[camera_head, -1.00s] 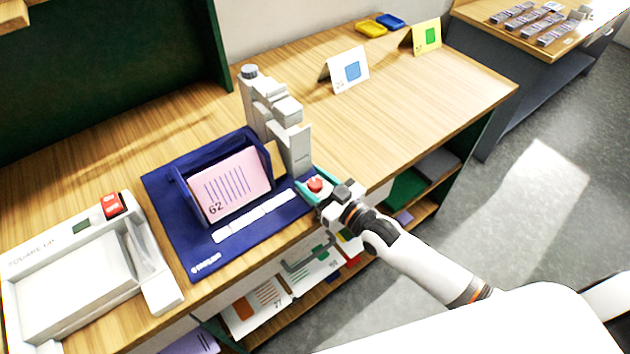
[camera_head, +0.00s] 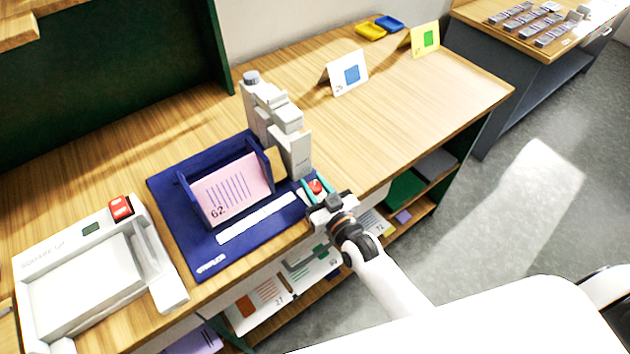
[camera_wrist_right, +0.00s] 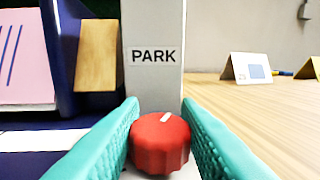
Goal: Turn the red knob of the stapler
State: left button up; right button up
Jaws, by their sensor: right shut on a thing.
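The stapler (camera_head: 274,115) is a tall light-grey machine on a blue base (camera_head: 205,255) marked with its name. Its red knob (camera_head: 315,187) sits low at the front right of the column. In the right wrist view the red knob (camera_wrist_right: 160,143) lies between the teal fingers, below a "PARK" label (camera_wrist_right: 154,56), its white mark pointing up and slightly right. My right gripper (camera_head: 317,190) is shut on the knob, the fingers on both sides of it. My left gripper is not in view.
A pink card (camera_head: 235,190) marked 62 stands in the blue holder. A grey machine (camera_head: 85,285) with a red switch (camera_head: 120,207) stands at left. Folded cards (camera_head: 346,72) and small trays (camera_head: 371,31) are at the back. The table's right half is mostly clear.

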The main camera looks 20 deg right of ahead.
jog(key=shift+r, duration=0.1)
jog(key=o, duration=1)
jog(key=shift+c, duration=0.2)
jog(key=shift+s+f, duration=0.2)
jog(key=shift+s, duration=0.15)
jog(key=b+v, duration=0.2)
jog(key=v, duration=0.9)
jog(key=shift+s+r, duration=0.1)
jog(key=shift+s, duration=0.05)
